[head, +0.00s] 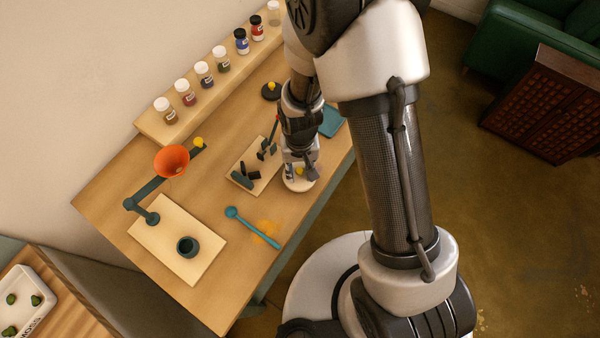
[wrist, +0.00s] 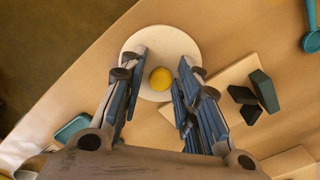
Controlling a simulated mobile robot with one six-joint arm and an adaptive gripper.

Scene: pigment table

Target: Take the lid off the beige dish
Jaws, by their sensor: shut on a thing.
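The beige dish (head: 299,187) stands near the table's front edge in the head view, below my gripper (head: 300,166). Its round pale lid (wrist: 163,36) with a yellow knob (wrist: 161,78) fills the middle of the wrist view. My gripper (wrist: 161,70) is over the lid, with one finger on each side of the knob, and is shut on the lid. The exact contact is hard to see. The lid hides the inside of the dish, and I cannot tell whether there is a gap under the lid.
A board with dark blocks (head: 243,179) lies close beside the dish. A teal spoon (head: 252,227) lies by a yellow-orange patch. Several jars (head: 185,92) line the back shelf. A teal tray (head: 331,121) is at right.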

